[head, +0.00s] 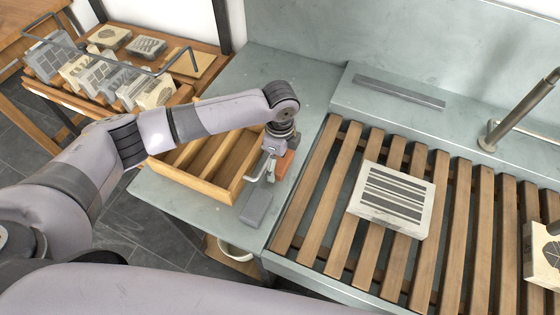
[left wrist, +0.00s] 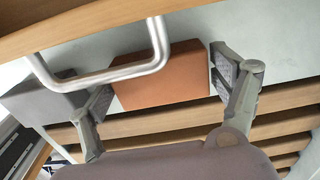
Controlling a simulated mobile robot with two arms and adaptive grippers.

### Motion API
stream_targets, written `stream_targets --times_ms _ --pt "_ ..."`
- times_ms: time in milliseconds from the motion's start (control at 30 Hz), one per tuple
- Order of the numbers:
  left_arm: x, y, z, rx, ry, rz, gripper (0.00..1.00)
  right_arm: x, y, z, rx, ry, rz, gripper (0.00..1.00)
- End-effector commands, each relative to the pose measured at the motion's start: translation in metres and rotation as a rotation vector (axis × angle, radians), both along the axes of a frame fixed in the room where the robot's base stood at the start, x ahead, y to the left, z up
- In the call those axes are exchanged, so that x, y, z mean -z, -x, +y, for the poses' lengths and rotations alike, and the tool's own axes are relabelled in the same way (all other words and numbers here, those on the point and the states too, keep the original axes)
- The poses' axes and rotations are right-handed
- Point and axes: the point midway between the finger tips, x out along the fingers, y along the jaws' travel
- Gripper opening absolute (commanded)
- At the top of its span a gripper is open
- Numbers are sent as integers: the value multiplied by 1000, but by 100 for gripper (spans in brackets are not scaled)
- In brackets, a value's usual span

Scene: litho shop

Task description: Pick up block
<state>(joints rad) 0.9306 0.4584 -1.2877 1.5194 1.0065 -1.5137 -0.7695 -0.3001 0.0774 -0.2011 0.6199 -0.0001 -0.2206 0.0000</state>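An orange-brown block (head: 285,164) lies on the grey counter, just right of the wooden tray. In the left wrist view the orange block (left wrist: 160,78) sits between the two fingers of my left gripper (left wrist: 165,92). The fingers stand wide apart, one by each end of the block, with a thin gap at the right end; contact at the left end is unclear. In the head view my left gripper (head: 270,168) points down beside the block and partly hides it. A grey block (head: 256,206) lies nearer the front; it also shows in the left wrist view (left wrist: 45,98). My right gripper is not in view.
The wooden tray (head: 225,190) has a metal handle (left wrist: 125,72) close to my left gripper. A slatted wooden rack (head: 330,215) carries a striped stone (head: 425,215). A metal tap (head: 515,110) rises at right. A rack of stones stands back left.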

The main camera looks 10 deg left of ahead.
Motion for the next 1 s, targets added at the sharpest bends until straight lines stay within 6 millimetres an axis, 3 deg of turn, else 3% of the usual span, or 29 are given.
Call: stream_targets --times_ms 667,1000 --pt "0 0 0 0 0 0 36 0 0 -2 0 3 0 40" --pt "-2 0 -3 1 2 -2 36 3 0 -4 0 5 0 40"
